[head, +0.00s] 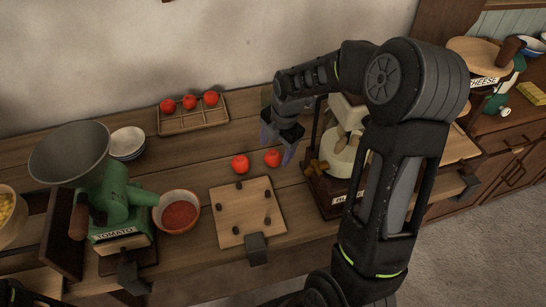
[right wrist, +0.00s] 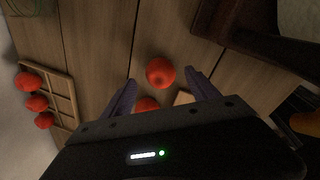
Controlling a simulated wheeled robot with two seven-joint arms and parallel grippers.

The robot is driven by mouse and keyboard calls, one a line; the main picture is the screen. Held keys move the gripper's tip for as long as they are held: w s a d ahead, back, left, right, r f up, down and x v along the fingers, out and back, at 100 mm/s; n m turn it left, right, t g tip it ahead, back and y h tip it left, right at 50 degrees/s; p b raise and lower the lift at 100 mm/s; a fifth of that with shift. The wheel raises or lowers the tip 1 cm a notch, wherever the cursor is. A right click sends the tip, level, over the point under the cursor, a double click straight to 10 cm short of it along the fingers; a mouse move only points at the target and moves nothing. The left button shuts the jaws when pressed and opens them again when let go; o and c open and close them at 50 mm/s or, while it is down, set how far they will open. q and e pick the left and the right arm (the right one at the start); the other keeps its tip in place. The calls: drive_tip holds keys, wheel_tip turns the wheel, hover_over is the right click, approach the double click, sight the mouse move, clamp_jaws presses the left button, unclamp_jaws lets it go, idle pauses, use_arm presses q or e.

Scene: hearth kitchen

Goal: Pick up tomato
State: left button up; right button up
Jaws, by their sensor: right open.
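Two loose red tomatoes lie on the wooden counter between the rack and the square board. The right-hand tomato (head: 272,158) is just below my right gripper and also shows whole in the right wrist view (right wrist: 160,72). The left-hand tomato (head: 240,163) lies close to its left; in the right wrist view (right wrist: 147,104) it is partly hidden by the gripper body. My right gripper (head: 277,151) is open and empty, with its fingers pointing down over the counter near the right-hand tomato. My left gripper cannot be made out.
A wooden rack (head: 193,130) holds three more tomatoes near the wall. A square board (head: 228,215) with small dark pegs lies in front. A bowl of red contents (head: 180,212) and a green mill (head: 122,207) stand left. A press (head: 342,160) stands close to the gripper's right.

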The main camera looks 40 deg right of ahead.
sight(274, 157)
drive_tip(key=f, duration=0.3)
drive_tip(key=shift+w+f, duration=0.3)
drive_tip(key=shift+w, duration=0.05)
drive_tip(key=shift+c, duration=0.3)
drive_tip(key=c, duration=1.4)
wheel_tip(274, 157, up, 10)
drive_tip(key=shift+b, duration=0.35)
drive_tip(key=shift+a, duration=0.1)
